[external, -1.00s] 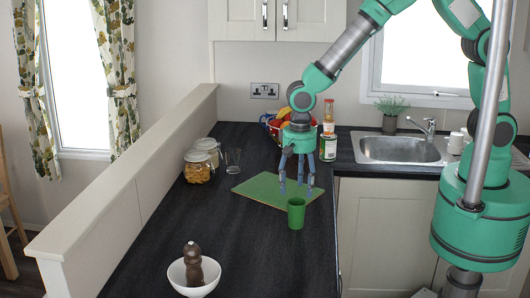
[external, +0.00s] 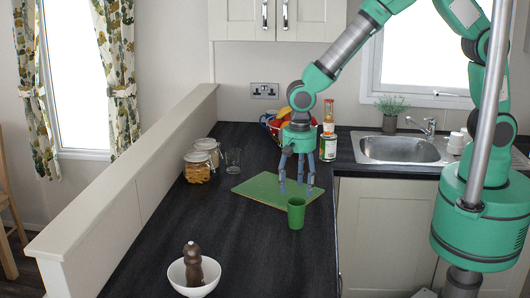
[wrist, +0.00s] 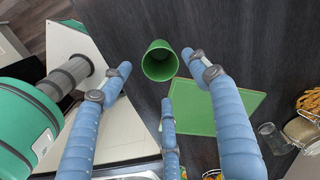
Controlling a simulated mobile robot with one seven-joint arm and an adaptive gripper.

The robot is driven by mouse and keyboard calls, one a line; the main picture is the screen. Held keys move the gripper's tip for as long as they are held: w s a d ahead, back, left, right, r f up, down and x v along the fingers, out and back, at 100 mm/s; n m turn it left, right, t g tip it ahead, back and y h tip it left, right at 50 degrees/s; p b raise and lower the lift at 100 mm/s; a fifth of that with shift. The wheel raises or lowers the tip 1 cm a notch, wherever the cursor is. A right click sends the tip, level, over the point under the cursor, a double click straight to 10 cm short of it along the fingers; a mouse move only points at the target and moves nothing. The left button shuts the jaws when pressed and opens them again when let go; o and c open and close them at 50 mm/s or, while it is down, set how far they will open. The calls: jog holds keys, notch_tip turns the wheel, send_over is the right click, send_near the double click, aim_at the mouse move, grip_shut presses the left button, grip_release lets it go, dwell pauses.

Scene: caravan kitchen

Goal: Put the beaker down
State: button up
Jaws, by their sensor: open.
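The green beaker (external: 296,214) stands upright on the dark worktop by the near corner of the green board (external: 262,188). In the wrist view the beaker (wrist: 160,66) shows its open mouth, just past my fingertips and apart from them. My gripper (external: 297,186) points down over the right part of the board, behind the beaker. Its blue fingers are spread open with nothing between them; they also show in the wrist view (wrist: 160,80). Whether the fingertips touch the board cannot be told.
Glass jars (external: 198,168) and a clear tumbler (external: 233,160) stand left of the board. A fruit bowl (external: 274,128), bottle (external: 328,117) and tin (external: 328,147) stand behind my gripper. A white bowl with a pepper mill (external: 193,263) is at the front. The worktop between is clear.

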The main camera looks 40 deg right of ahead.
jog(key=w+d+r+n+t+y, duration=0.1)
jog(key=w+d+r, duration=0.2)
jog(key=d+r, duration=0.95)
jog(key=w+d+r+n+t, duration=0.1)
jog(key=w+d+r, duration=0.3)
jog(key=d+r, duration=0.85)
jog(key=s+d+r+t, duration=0.1)
jog(key=s+d+r, duration=0.1)
jog(key=s+d, duration=0.3)
jog(key=s+d+r+n+t, duration=0.1)
jog(key=s+d+r, duration=0.2)
jog(key=d, duration=0.9)
jog(key=s+d+r+n+t+h, duration=0.1)
jog(key=s+d+r, duration=0.1)
jog(key=s+d, duration=0.5)
jog(key=shift+s+d+r, duration=0.4)
jog(key=shift+d, duration=0.25)
jog(key=shift+f, duration=0.1)
notch_tip(320, 180, down, 8)
jog(key=b, duration=0.8)
jog(key=shift+f+b, duration=0.2)
jog(key=shift+b, duration=0.15)
